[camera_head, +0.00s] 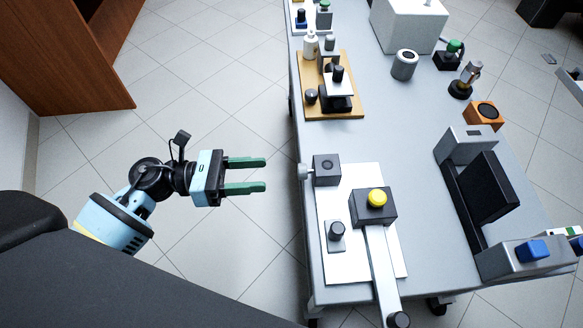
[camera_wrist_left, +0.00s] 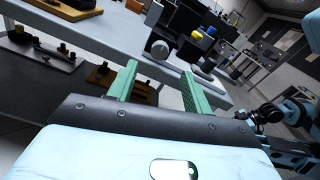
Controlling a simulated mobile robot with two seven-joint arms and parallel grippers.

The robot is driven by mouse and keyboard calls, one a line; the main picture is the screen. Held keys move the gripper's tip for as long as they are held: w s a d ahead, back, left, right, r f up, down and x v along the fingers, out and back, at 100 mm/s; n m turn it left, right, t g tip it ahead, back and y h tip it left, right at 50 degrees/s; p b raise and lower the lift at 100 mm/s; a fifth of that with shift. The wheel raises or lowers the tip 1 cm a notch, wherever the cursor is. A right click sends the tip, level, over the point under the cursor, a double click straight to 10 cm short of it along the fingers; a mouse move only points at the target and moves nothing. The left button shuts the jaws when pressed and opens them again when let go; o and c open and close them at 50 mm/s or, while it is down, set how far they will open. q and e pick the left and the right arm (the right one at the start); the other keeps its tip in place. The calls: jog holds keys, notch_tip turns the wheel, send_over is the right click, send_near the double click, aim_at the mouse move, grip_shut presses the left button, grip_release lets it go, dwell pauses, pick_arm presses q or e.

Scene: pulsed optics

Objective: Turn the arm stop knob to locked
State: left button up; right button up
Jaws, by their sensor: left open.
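A white base plate (camera_head: 345,269) on the table carries a grey block (camera_head: 328,168) with a pale round knob (camera_head: 304,172) on its left side. The plate also holds a black upright knob (camera_head: 336,230) on a small grey mount, and a dark box with a yellow button (camera_head: 377,197) and a long pale arm (camera_head: 383,265). No label shows which knob is the arm stop. My left gripper (camera_head: 264,174) is open and empty, left of the table and apart from the pale knob. The left wrist view shows the pale knob (camera_wrist_left: 160,48) beyond the green fingers (camera_wrist_left: 160,80).
A wooden board with black fittings (camera_head: 354,104) lies farther back on the table (camera_head: 382,125). A grey frame with a black panel (camera_head: 487,188) stands right of the plate. A wooden cabinet (camera_head: 65,60) stands at upper left. The floor between cabinet and table is clear.

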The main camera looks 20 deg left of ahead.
aim_at(305, 171)
pick_arm(q)
jog(key=x, duration=0.7)
jog(key=shift+d, duration=0.25)
jog(key=shift+w, duration=0.1)
jog(key=c, duration=1)
